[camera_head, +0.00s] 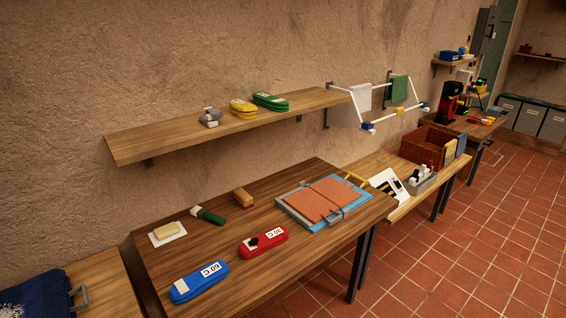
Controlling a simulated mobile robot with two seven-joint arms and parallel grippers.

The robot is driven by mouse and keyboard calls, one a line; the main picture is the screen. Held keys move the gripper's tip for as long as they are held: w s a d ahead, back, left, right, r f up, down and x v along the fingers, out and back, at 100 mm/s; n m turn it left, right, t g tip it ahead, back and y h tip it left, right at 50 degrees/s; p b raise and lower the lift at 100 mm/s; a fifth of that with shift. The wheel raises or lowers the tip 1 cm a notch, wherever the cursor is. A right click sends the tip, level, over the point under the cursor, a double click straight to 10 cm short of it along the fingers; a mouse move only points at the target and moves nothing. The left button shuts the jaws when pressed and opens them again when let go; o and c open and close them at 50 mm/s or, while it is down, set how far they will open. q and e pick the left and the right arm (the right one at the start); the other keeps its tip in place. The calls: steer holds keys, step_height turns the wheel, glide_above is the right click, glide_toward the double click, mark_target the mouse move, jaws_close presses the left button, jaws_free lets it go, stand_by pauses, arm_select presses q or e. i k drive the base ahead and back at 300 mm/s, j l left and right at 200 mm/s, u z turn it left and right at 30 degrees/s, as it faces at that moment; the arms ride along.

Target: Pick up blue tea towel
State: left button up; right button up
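A dark blue folded cloth (461,143) hangs over the right end of a reddish-brown basket (428,143), beside a yellow cloth (450,152). Another dark blue, thick, towel-like cloth (38,297) lies at the bottom left corner, partly cut off by the picture edge. I cannot tell for certain which one is the blue tea towel. Neither of my grippers shows in the view.
The near table (222,228) holds a blue case (199,282), a red case (264,242), a soap dish, brushes and an orange-and-blue board (322,202). A shelf (170,136) hangs above. A wall rack holds white (360,97) and green (399,89) cloths. The tiled floor at right is clear.

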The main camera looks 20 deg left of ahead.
mark_target(185, 289)
steer(key=u, duration=1.35)
